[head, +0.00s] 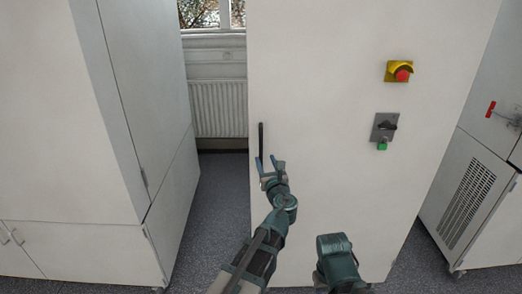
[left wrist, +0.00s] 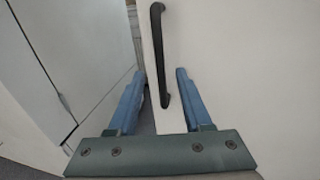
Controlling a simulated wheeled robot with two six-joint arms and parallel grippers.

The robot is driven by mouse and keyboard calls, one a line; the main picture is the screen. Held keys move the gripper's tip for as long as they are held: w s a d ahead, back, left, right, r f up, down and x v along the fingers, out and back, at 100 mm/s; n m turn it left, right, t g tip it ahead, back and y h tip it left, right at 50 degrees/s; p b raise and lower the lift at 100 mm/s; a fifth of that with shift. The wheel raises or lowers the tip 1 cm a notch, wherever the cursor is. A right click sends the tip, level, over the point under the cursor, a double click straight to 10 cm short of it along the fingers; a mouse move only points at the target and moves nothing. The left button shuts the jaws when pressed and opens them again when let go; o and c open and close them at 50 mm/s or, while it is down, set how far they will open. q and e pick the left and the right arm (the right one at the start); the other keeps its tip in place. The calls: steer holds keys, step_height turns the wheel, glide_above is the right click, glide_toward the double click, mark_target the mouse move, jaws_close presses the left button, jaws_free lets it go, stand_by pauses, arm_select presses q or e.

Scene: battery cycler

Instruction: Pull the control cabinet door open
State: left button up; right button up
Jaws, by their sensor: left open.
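The control cabinet door (head: 320,100) is a large white panel facing me, and it looks shut. Its black vertical bar handle (head: 261,140) is near the door's left edge. In the left wrist view the handle (left wrist: 160,55) runs down from the top, with its lower end between the finger lines. My left gripper (head: 266,164) is open and empty at the lower end of the handle. Its two blue fingers (left wrist: 159,92) point toward the door, one on each side of the handle's line. I cannot tell whether they touch it. My right arm is at the bottom, its fingers not visible.
A red emergency button on a yellow base (head: 400,72) and a rotary switch (head: 384,127) are on the door's right side. A white cabinet (head: 60,120) stands at left, with a gap of floor (head: 220,185) between. A vented unit (head: 468,205) stands at right.

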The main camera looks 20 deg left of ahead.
mark_target(261, 150)
arm_select(q)
steer(key=x, duration=0.8)
steer(key=shift+c, duration=0.3)
jaws_close()
stand_by(1.0)
